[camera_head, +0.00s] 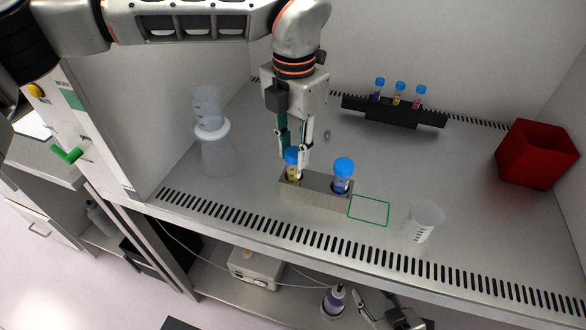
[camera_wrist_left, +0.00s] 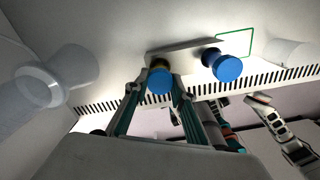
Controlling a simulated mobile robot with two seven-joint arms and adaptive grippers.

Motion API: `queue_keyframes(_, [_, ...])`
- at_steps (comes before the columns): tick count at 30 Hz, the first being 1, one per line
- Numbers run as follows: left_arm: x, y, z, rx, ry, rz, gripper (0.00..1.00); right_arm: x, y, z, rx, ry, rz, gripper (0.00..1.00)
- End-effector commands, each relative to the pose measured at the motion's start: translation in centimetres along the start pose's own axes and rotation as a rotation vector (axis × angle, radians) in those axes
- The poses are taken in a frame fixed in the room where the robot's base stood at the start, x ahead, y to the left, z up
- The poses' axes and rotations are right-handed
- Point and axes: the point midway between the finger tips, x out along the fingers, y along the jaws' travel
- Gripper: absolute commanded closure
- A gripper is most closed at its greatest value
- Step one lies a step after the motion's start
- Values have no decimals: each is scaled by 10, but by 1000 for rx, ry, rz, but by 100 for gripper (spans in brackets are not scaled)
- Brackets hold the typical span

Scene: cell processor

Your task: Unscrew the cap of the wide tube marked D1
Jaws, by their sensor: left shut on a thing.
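A grey metal rack (camera_head: 316,194) on the cabinet floor holds two wide tubes with blue caps. My left gripper (camera_head: 293,158) reaches down from above and is shut on the blue cap (camera_wrist_left: 159,80) of the left tube, which has yellow contents (camera_head: 293,174). This tube stands upright in the rack. The other wide tube (camera_head: 342,180), with dark blue contents, stands at the right end; its cap also shows in the left wrist view (camera_wrist_left: 228,68). I cannot read D1 on either tube. My right gripper (camera_head: 376,303) is low, in front of the cabinet, with its fingers apart and empty.
A green outline (camera_head: 370,210) marks bare floor right of the rack. A clear beaker (camera_head: 424,222) stands further right, a flask (camera_head: 216,148) to the left. A black rack (camera_head: 392,113) with small tubes and a red bin (camera_head: 536,154) are behind. A slotted vent runs along the front.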

Motion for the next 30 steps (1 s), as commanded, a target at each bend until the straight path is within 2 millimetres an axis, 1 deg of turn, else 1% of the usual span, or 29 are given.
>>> queue_keyframes(1, [4, 0, 0, -65, 0, -1, 100, 4, -2, 10, 1, -6, -1, 60])
queue_keyframes(3, [4, 0, 0, -161, 1, -2, 100, 6, -3, 16, 2, -11, -3, 60])
queue_keyframes(6, [3, 0, 0, -286, 1, -1, 100, 9, -4, 24, 2, -19, -4, 60])
queue_keyframes(9, [2, 0, 0, -373, 0, 0, 100, 10, -5, 29, 2, -25, -5, 60])
queue_keyframes(12, [1, 0, 0, -410, 0, 0, 100, 10, -6, 30, 2, -27, -6, 60])
queue_keyframes(20, [0, 0, 0, -414, 0, 0, 100, 10, -5, 28, 2, -25, -5, 60])
queue_keyframes(22, [1, 0, 0, -440, 0, 0, 100, 10, -5, 29, 3, -24, -5, 60])
queue_keyframes(26, [2, 0, 0, -583, 1, -1, 100, 12, -6, 33, 4, -23, -6, 60])
queue_keyframes(30, [2, 0, 0, -769, 1, -1, 100, 14, -8, 38, 5, -27, -7, 60])
